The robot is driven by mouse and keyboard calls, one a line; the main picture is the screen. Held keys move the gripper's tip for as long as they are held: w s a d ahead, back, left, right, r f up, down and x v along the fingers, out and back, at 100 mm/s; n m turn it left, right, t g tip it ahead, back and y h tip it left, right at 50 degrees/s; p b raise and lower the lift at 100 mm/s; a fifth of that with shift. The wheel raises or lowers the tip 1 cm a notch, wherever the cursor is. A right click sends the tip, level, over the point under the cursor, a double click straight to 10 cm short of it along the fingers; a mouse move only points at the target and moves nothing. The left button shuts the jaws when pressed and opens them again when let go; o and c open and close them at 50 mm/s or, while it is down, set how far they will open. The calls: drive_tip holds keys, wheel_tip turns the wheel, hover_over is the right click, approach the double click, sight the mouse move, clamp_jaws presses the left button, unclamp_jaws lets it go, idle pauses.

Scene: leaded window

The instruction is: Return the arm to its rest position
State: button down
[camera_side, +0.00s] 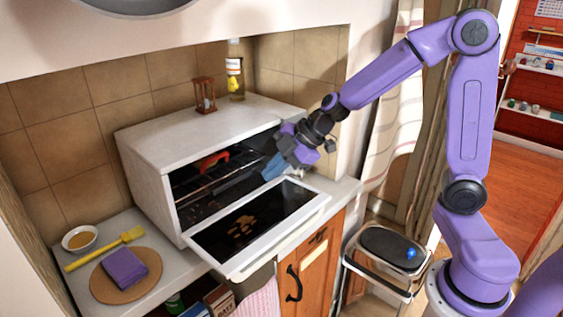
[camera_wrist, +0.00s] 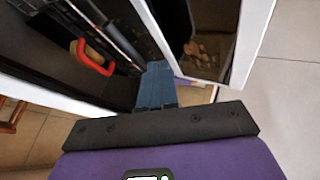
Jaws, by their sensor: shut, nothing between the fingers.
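My purple arm reaches in from the right in the side view. My gripper (camera_side: 275,167), with blue fingers, is at the right end of the toaster oven's opening, just above the lowered door. It is shut and empty. In the wrist view the shut blue fingers (camera_wrist: 156,84) point toward the oven opening, with the rack on the left and the door on the right. The white toaster oven (camera_side: 150,180) stands on the counter. Its door (camera_side: 262,262) hangs open, with a brown stain on the dark glass. A red-orange item (camera_side: 212,161) lies on the rack inside; it also shows in the wrist view (camera_wrist: 95,58).
An hourglass (camera_side: 205,97) and a bottle (camera_side: 235,78) stand on or behind the oven top. A bowl (camera_side: 79,239), yellow brush (camera_side: 105,249) and purple cloth (camera_side: 125,268) on a round board are at left. A stool (camera_side: 385,247) stands at right. Open floor lies beyond.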

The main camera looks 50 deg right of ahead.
drive_tip(key=s+a+g, duration=0.2)
drive_tip(key=s, duration=0.6)
drive_tip(key=s+a+g, duration=0.3)
drive_tip(key=s, duration=0.4)
drive_tip(key=s+d+f+m+g+h, duration=0.1)
drive_tip(key=s+d+m+h, duration=0.3)
drive_tip(key=s, duration=0.9)
drive_tip(key=shift+d+f+h, duration=0.3)
drive_tip(key=shift+d+h, duration=0.1)
drive_tip(key=shift+d, duration=0.75)
